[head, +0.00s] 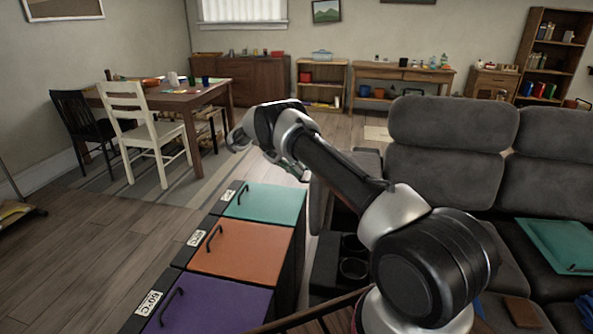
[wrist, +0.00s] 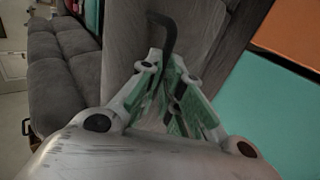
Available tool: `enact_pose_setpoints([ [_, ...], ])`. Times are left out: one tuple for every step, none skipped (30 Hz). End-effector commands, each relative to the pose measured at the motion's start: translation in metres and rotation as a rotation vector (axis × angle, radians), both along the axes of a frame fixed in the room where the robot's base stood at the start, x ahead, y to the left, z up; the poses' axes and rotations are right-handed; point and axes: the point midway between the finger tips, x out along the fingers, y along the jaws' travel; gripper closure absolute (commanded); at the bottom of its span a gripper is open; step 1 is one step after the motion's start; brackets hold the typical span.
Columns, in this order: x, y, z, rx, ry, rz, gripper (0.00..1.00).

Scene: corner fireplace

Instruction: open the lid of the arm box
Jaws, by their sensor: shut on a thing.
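The arm box is the sofa's near arm, beside the row of coloured lids. Its grey lid (head: 319,197) is partly behind my arm in the head view. In the wrist view the lid's grey panel (wrist: 204,25) fills the upper middle, with a dark curved handle (wrist: 168,32) on it. My gripper (wrist: 177,85) is shut on this handle; the handle's lower end runs between the green-padded fingers. In the head view my gripper (head: 291,166) is above the box's far end. The lid looks tilted, but my arm hides how far it stands open.
Teal (head: 266,203), orange (head: 243,248) and purple (head: 210,308) lids with handles lie left of the arm box. Grey sofa backs (head: 452,125) and cup holders (head: 354,267) are near my arm. A table (head: 170,98) with chairs stands back left.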

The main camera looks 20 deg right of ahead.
Motion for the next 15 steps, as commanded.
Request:
enact_pose_setpoints([
  [-0.0069, -0.0047, -0.0155, 0.007, 0.016, -0.013, 0.87],
  [-0.0069, -0.0047, -0.0155, 0.007, 0.016, -0.013, 0.82],
  [-0.0069, -0.0047, -0.0155, 0.007, 0.016, -0.013, 0.74],
  [-0.0069, -0.0049, -0.0156, 0.008, 0.017, -0.012, 0.69],
  [-0.0069, -0.0048, -0.0157, 0.008, 0.017, -0.012, 0.68],
  [-0.0069, -0.0046, -0.0157, 0.008, 0.017, -0.012, 0.68],
  [-0.0068, -0.0045, -0.0157, 0.008, 0.017, -0.011, 0.68],
  [-0.0068, -0.0043, -0.0157, 0.008, 0.017, -0.011, 0.68],
  [-0.0067, -0.0041, -0.0157, 0.008, 0.017, -0.010, 0.68],
  [-0.0066, -0.0039, -0.0156, 0.008, 0.018, -0.010, 0.68],
  [-0.0066, -0.0038, -0.0156, 0.008, 0.018, -0.010, 0.68],
  [-0.0065, -0.0036, -0.0154, 0.008, 0.018, -0.010, 0.68],
  [-0.0065, -0.0035, -0.0148, 0.008, 0.017, -0.009, 0.68],
  [-0.0064, -0.0033, -0.0136, 0.008, 0.017, -0.009, 0.68],
  [-0.0061, -0.0032, -0.0107, 0.008, 0.016, -0.008, 0.68],
])
